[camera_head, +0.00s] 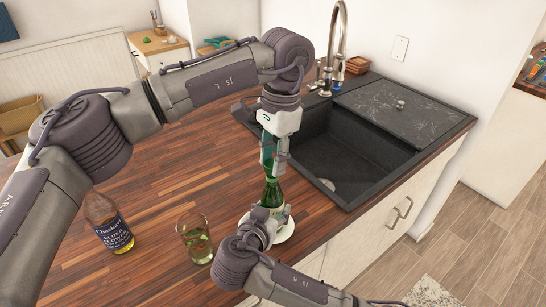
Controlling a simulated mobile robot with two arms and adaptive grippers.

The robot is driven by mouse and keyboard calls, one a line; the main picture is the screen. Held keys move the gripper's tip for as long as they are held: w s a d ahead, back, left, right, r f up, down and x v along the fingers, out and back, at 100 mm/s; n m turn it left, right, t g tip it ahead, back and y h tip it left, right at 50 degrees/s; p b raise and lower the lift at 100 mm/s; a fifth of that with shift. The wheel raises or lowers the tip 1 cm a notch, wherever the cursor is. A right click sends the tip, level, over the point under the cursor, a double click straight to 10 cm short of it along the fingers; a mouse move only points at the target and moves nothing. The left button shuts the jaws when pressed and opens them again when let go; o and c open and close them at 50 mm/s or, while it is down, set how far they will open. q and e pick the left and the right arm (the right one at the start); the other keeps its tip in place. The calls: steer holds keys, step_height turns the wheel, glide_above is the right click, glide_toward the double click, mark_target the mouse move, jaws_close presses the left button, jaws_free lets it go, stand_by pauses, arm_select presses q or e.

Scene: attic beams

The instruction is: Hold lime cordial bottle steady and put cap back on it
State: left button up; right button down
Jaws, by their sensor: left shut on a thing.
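The lime cordial bottle, a green glass bottle (272,192), stands upright near the counter's front edge, by the sink. My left gripper (273,166) points down over its top, shut, with its fingers at the tip of the neck. The cap is not visible; it seems to be between these fingers, which hide the mouth of the bottle. I cannot tell whether cap and neck touch. My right gripper (268,212) comes from the front, low at the bottle, and hides its lower part. Whether its fingers are closed on the glass is unclear.
A white saucer (286,232) lies under or beside the bottle. The black sink (345,160) and faucet (338,45) are behind right.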

arm_select(q)
steer(key=o, duration=0.7)
steer(key=shift+r, duration=0.1)
steer(key=shift+r, duration=2.2)
steer(key=shift+c, duration=0.4)
